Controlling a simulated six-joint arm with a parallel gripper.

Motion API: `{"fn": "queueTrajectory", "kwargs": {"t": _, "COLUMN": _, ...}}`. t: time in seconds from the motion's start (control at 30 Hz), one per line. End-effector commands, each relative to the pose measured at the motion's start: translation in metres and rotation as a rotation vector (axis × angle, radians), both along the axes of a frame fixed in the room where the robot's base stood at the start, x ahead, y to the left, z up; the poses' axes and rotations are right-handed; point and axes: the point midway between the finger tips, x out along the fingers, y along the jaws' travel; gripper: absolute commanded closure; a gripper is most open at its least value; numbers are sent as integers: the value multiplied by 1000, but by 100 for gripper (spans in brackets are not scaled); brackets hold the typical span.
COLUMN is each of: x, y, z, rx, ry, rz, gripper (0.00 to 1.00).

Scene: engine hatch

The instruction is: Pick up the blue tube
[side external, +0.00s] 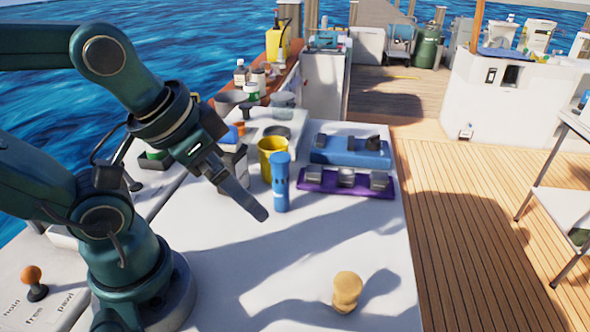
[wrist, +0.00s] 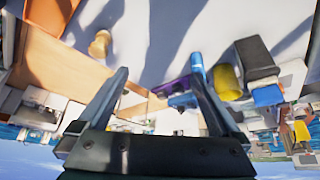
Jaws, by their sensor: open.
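The blue tube (side external: 281,184) stands upright on the white work surface (side external: 225,265) in the side view, in front of a yellow cup. My gripper (side external: 260,212) is just left of the tube and points down to the right. In the wrist view, the tube (wrist: 197,64) shows close to the tip of the right finger; I cannot tell how far beyond it. My gripper (wrist: 159,76) has its two fingers wide apart there, with nothing held between them.
The yellow cup (side external: 265,146) stands behind the tube. A purple tray (side external: 325,187) and a blue tray (side external: 322,155) with small parts lie to its right. A tan wooden piece (side external: 346,290) stands near the front. The surface between is clear.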

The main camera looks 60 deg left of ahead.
Motion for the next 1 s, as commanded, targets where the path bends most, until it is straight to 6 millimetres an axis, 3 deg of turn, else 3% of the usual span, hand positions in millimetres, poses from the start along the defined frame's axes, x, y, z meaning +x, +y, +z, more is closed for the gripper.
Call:
{"fn": "queueTrajectory", "kwargs": {"t": 0.13, "x": 0, "y": 0, "z": 0, "rx": 0, "ry": 1, "rz": -1, "gripper": 0}}
{"fn": "queueTrajectory", "kwargs": {"t": 0.17, "x": 0, "y": 0, "z": 0, "rx": 0, "ry": 1, "rz": -1, "gripper": 4}}
{"fn": "queueTrajectory", "kwargs": {"t": 0.2, "x": 0, "y": 0, "z": 0, "rx": 0, "ry": 1, "rz": -1, "gripper": 19}}
{"fn": "queueTrajectory", "kwargs": {"t": 0.23, "x": 0, "y": 0, "z": 0, "rx": 0, "ry": 1, "rz": -1, "gripper": 23}}
{"fn": "queueTrajectory", "kwargs": {"t": 0.63, "x": 1, "y": 0, "z": 8, "rx": 0, "ry": -1, "rz": -1, "gripper": 23}}
{"fn": "queueTrajectory", "kwargs": {"t": 0.9, "x": 1, "y": 0, "z": 54, "rx": 1, "ry": -5, "rz": -2, "gripper": 23}}
{"fn": "queueTrajectory", "kwargs": {"t": 1.0, "x": 2, "y": 13, "z": 40, "rx": 156, "ry": 92, "rz": -140, "gripper": 23}}
